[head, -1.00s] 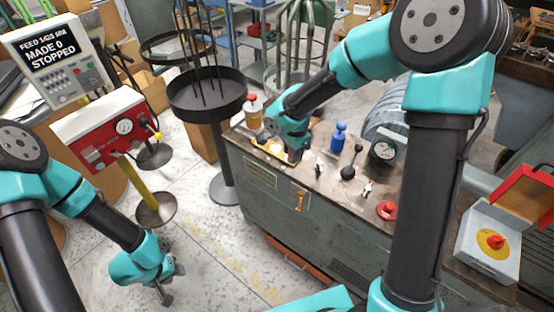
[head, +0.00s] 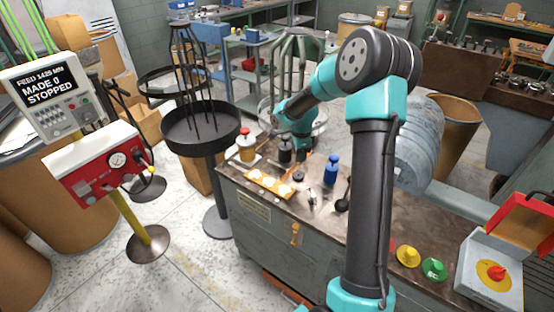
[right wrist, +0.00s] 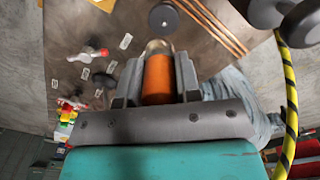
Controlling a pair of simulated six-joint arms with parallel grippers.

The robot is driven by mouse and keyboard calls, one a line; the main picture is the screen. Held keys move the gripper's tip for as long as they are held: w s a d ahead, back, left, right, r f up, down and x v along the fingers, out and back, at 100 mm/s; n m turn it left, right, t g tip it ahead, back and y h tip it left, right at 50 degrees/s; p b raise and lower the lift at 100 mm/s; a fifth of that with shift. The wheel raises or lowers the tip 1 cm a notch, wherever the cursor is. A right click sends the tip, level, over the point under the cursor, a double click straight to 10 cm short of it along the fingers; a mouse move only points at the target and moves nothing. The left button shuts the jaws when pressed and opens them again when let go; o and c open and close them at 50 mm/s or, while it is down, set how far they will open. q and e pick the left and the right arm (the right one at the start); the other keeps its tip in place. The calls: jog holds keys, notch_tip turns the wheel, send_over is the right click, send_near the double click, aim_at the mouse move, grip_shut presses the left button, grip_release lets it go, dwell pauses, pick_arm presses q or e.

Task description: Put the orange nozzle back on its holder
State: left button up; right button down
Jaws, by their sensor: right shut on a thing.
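In the right wrist view, my right gripper (right wrist: 158,88) is shut on the orange nozzle (right wrist: 158,76), which has a pale metallic end pointing away from the wrist. A dark round piece (right wrist: 163,18) lies just beyond that end, apart from it in the picture. In the head view, my right gripper (head: 297,150) is over the back of the bench, and the nozzle cannot be made out there. I cannot tell which piece is the nozzle's holder. My left gripper is not in view.
The bench (head: 262,209) carries a yellow tray (head: 255,174), a red-topped jar (head: 246,146), a blue bottle (head: 331,168) and small tools. Yellow (head: 408,257) and green (head: 434,269) knobs stand near the switch box (head: 490,272). Thin rods (right wrist: 213,25) lie beyond the gripper.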

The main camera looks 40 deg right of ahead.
aim_at(299, 173)
jog(key=shift+w+d, duration=0.15)
jog(key=shift+d, duration=0.2)
jog(key=shift+f, duration=0.1)
jog(key=shift+f, duration=3)
jog(key=shift+f, duration=0.55)
jog(key=c, duration=0.7)
grip_release()
jog(key=shift+c, duration=0.2)
notch_tip(299, 173, up, 17)
jog(key=shift+r, duration=0.2)
